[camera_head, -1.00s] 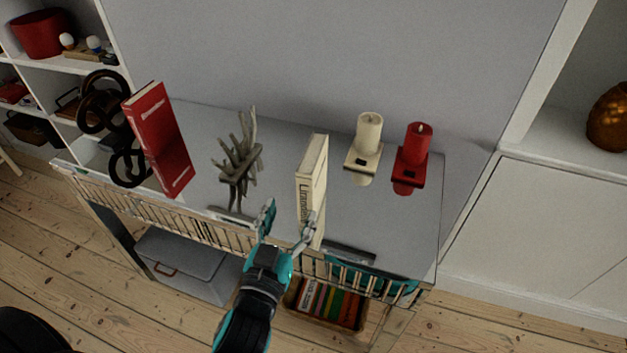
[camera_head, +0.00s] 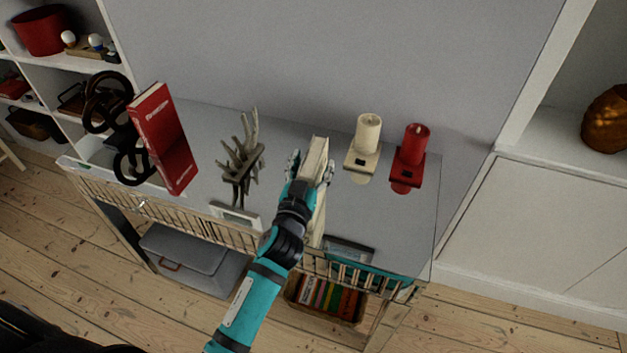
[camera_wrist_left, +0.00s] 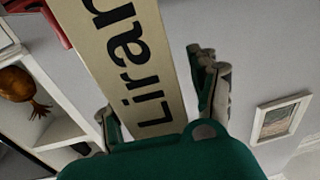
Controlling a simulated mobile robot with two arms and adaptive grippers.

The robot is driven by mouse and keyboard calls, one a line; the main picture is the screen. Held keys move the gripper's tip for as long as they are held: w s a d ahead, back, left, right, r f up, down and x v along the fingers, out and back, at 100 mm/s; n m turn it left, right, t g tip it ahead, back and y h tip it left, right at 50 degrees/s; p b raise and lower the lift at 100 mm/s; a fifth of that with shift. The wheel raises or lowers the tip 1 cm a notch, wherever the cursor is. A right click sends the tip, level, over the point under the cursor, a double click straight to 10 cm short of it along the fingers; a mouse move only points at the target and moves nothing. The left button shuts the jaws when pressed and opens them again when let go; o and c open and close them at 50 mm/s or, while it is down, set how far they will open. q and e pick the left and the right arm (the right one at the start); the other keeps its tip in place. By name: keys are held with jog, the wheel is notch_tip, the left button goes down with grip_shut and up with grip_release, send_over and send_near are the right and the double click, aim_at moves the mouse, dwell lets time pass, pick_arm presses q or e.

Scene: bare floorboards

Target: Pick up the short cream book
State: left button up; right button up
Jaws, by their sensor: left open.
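The cream book (camera_head: 318,217) stands upright on the grey console top in the head view, partly hidden by my left arm. In the left wrist view its spine (camera_wrist_left: 135,65) with large dark letters lies between the fingers. My left gripper (camera_head: 311,168) is open, with one finger on each side of the book. In the left wrist view the gripper (camera_wrist_left: 160,105) shows a gap between the right finger and the spine; whether the left finger touches the book I cannot tell. My right gripper is not in view.
A coral-like ornament (camera_head: 241,160) stands left of the book, and a red book (camera_head: 164,140) further left. A low wire rail (camera_head: 150,207) runs along the console's front edge.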

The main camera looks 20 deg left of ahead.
pick_arm(q)
jog(key=shift+w, duration=0.75)
jog(key=shift+s, duration=0.1)
jog(key=shift+c, duration=0.8)
grip_shut()
jog(key=shift+r, duration=0.1)
